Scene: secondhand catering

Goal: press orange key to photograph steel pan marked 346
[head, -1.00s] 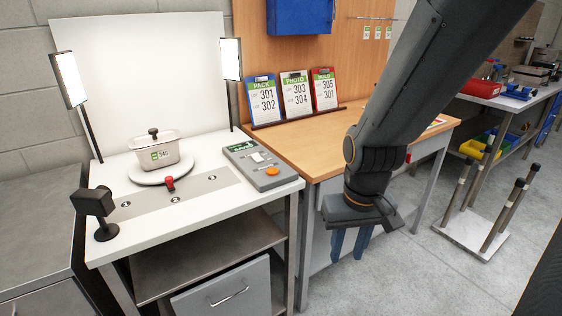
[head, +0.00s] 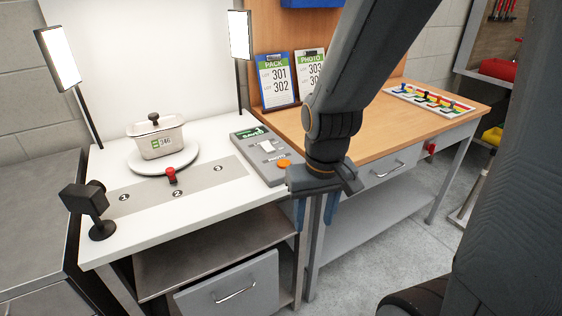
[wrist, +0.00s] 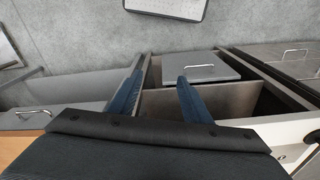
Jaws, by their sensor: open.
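A pale pan (head: 160,145) with a black-knobbed lid and a green label, apparently reading 346, stands on a round white turntable (head: 187,160) in the head view. Right of it, a grey control box (head: 250,151) has a green display, a light switch and a round orange key (head: 284,163) near its front right corner. My gripper (head: 316,216) is open and empty, with its blue fingers pointing down just right of and in front of the box. They hang before the table edges, apart from the key. The wrist view shows the open fingers (wrist: 160,76) above drawers and floor; the key is not visible there.
A black camera (head: 88,203) stands at the white table's front left. Two lamps flank the backdrop, the right lamp (head: 240,35) behind the box. Clipboards (head: 277,80) stand on the wooden table, partly behind my arm. A grey drawer (head: 230,288) is below.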

